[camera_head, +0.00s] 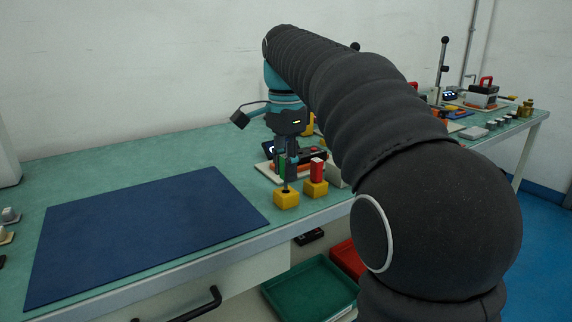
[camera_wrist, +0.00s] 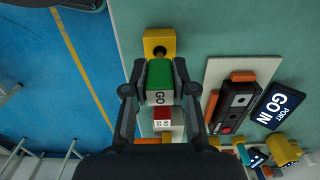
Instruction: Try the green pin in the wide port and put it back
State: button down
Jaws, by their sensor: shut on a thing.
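My gripper (camera_wrist: 160,92) is shut on the green pin (camera_wrist: 160,80), which is labelled GO, with a finger on either side. The green pin (camera_head: 282,166) is upright in the head view. Its dark shank points down at the hole of the front yellow block (camera_head: 287,200) and overlaps the hole in both views. I cannot tell how deep the shank sits. The red pin (camera_head: 317,169) stands in the second yellow block (camera_head: 316,188), just right of my gripper. A dark port block (camera_wrist: 235,105) lies on a pale plate; which port is wide is unclear.
A blue mat (camera_head: 145,230) lies bare on the green bench left of the yellow blocks. Green (camera_head: 310,284) and red trays stand below the bench. More equipment stands at the far right.

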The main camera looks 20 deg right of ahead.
jog(key=shift+f+b, duration=0.85)
jog(key=shift+f, duration=0.45)
dwell(2.2)
dwell(1.0)
jog(key=c, duration=0.9)
grip_release()
jog(key=shift+o, duration=0.2)
notch_tip(320, 180, up, 7)
jog(key=shift+r, duration=0.15)
jog(key=shift+s, duration=0.3)
jog(key=s+f+n+t, duration=0.5)
jog(key=s+f+n, duration=0.9)
jog(key=s+f, duration=0.8)
jog(key=shift+s+f+t, duration=0.2)
jog(key=shift+f+t, duration=0.1)
jog(key=shift+f, duration=0.4)
